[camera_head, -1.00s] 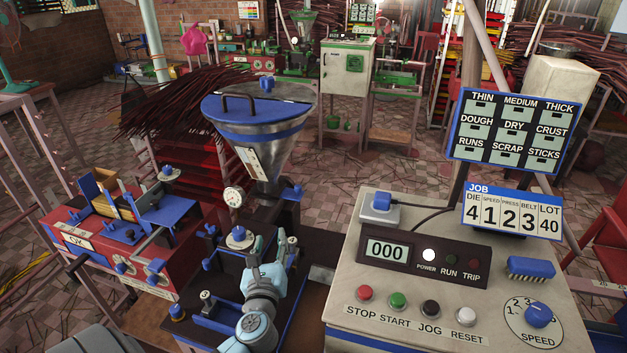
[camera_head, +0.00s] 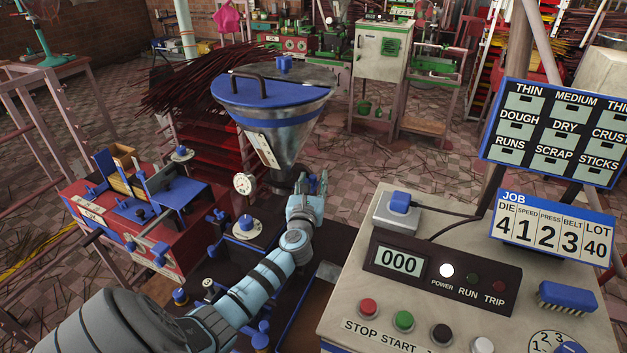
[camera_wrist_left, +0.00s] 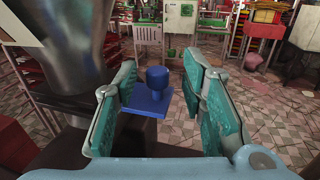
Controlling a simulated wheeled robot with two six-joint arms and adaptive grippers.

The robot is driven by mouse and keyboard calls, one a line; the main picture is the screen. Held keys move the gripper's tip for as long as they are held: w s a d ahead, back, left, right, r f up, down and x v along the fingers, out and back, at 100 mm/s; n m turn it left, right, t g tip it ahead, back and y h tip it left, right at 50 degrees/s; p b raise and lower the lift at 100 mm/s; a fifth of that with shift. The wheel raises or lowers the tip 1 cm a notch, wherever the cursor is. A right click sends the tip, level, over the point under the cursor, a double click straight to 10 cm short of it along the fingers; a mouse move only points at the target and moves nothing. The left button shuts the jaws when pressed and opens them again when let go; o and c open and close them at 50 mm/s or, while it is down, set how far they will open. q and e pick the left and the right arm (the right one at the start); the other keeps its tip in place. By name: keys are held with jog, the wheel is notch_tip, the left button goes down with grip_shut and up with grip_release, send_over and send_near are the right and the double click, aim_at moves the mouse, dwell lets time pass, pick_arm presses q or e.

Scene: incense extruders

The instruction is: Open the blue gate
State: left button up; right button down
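The blue gate (camera_wrist_left: 150,101) is a flat blue plate with a round blue knob (camera_wrist_left: 157,78) standing on it. In the left wrist view it sticks out to the right from beside the hopper's dark base. My left gripper (camera_head: 316,183) is beside the throat of the metal hopper (camera_head: 280,135). In the wrist view its green-padded fingers (camera_wrist_left: 163,105) stand apart on either side of the knob, with clear gaps to it. How far the fingertips reach past the knob is hard to tell. In the head view the gripper mostly hides the gate. My right gripper is out of view.
The control panel (camera_head: 345,320) with its buttons and display stands close on the right of my left arm. A pressure gauge (camera_head: 244,184) is left of the hopper throat. A red machine (camera_head: 110,225) stands at left. Open tiled floor lies behind the hopper.

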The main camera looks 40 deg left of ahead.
pick_arm(q)
jog(key=shift+w+a+f, duration=0.1)
jog(key=shift+w+a, duration=0.3)
jog(key=shift+w, duration=0.15)
jog(key=shift+w+a, duration=0.2)
jog(key=shift+a, duration=0.05)
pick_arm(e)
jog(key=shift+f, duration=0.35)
pick_arm(q)
grip_shut()
